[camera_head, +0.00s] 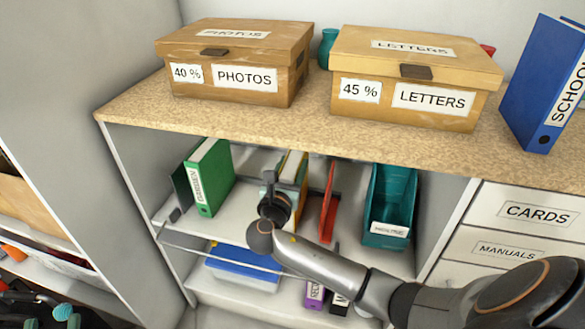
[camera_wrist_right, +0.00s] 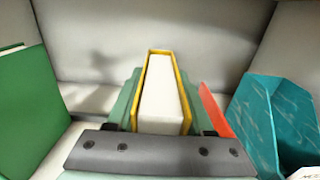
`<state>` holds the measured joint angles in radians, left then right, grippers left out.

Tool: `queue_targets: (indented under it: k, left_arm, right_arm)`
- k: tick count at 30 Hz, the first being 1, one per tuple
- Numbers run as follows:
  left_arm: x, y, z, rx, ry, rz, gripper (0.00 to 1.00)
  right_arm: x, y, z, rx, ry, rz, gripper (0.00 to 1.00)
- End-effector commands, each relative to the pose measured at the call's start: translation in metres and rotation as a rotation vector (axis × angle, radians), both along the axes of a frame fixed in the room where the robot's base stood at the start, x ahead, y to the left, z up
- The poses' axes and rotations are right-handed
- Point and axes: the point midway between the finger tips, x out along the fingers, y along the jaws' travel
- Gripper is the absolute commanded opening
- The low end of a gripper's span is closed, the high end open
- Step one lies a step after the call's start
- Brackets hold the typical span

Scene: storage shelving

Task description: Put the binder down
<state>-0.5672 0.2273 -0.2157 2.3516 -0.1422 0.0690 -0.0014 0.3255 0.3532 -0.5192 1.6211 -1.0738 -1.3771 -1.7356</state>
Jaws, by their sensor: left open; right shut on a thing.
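The yellow binder (camera_head: 294,168) is upright inside the upper open compartment of the shelf unit, between a green binder and a red divider. My right gripper (camera_head: 276,192) reaches in from the right and is shut on the yellow binder. In the right wrist view the binder (camera_wrist_right: 161,92) shows its white inside and yellow edges between my two fingers. Its lower part is hidden, so I cannot tell whether it touches the shelf board (camera_head: 235,226). My left gripper (camera_head: 66,314) is low at the left edge, open and partly cut off, away from the binder.
The green binder (camera_head: 208,178) stands left. The red divider (camera_head: 328,202) and a teal holder (camera_head: 390,205) stand close on the right. A blue-lidded box (camera_head: 243,264) is below. Photos (camera_head: 235,62) and letters (camera_head: 415,75) boxes and a blue binder (camera_head: 545,85) stand on top.

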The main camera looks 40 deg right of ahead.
Motion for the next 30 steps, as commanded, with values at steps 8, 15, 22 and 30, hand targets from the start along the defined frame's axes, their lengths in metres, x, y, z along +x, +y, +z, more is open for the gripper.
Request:
queue_targets:
  k: [8,15,22,30]
  left_arm:
    - [-0.0001,0.0000,0.0013,0.001,-0.004,0.000,0.50]
    - [-0.0002,0.0000,0.0012,0.001,-0.004,0.000,0.50]
    - [-0.0002,0.0000,0.0012,0.001,-0.004,0.000,0.50]
    - [-0.0001,0.0001,0.0023,0.000,-0.003,0.000,0.50]
  right_arm:
    - [0.0001,-0.0003,0.0012,-0.002,-0.003,0.000,0.00]
    - [-0.0001,-0.0001,-0.0035,0.000,0.000,0.000,0.66]
    - [-0.0001,0.0000,-0.0033,0.000,0.000,0.000,0.82]
    - [-0.0014,0.0018,0.0006,0.001,0.001,0.000,0.82]
